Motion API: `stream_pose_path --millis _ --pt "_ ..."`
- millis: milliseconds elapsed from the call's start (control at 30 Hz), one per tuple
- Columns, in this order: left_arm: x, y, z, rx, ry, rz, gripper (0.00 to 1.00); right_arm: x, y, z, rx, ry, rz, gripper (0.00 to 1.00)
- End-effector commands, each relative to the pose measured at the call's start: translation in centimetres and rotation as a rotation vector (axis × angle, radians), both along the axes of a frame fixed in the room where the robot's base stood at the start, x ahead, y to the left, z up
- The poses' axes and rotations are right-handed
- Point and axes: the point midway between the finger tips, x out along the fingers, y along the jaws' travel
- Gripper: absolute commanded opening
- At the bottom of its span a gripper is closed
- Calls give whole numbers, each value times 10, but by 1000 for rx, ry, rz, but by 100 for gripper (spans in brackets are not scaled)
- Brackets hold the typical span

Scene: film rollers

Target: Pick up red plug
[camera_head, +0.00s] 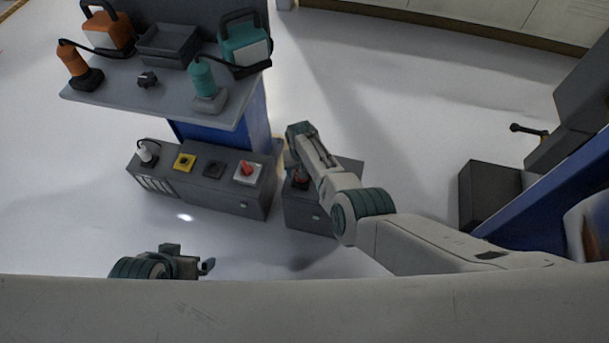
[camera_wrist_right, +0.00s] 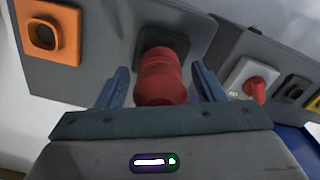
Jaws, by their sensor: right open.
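The red plug (camera_wrist_right: 162,78) stands out from a dark square socket (camera_wrist_right: 190,42) on a grey box, in the middle of the right wrist view. My right gripper (camera_wrist_right: 162,84) is open, with one finger on each side of the plug; I cannot tell whether they touch it. In the head view my right gripper (camera_head: 301,172) is over the small grey box (camera_head: 310,217), and a dark reddish bit of the plug (camera_head: 301,180) shows beneath the arm. My left gripper (camera_head: 190,263) is low at the left, away from the boxes; its jaw opening is unclear.
A longer grey box (camera_head: 205,188) beside it carries a red switch on a white plate (camera_head: 248,172), a yellow-plated socket (camera_head: 184,162) and a black one. An orange-framed socket (camera_wrist_right: 47,32) is left of the plug. A shelf (camera_head: 150,98) with orange and teal tools stands behind.

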Motion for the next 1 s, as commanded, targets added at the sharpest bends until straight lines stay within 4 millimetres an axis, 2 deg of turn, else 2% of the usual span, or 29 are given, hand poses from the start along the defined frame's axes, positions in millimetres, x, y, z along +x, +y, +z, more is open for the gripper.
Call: stream_pose_path --millis 333,367,600,633,1000 --pt "2 -4 3 -16 -34 -4 100 0 2 -4 0 -1 0 62" --pt "2 -4 3 -15 -33 -4 100 0 2 -4 0 -1 0 58" --pt "2 -4 3 -15 -33 -4 100 0 2 -4 0 -1 0 11" --pt "2 -4 3 -15 -33 -4 100 0 2 -3 0 -1 0 10" --pt "0 -2 6 -8 -19 -2 100 0 0 1 0 -1 0 9"
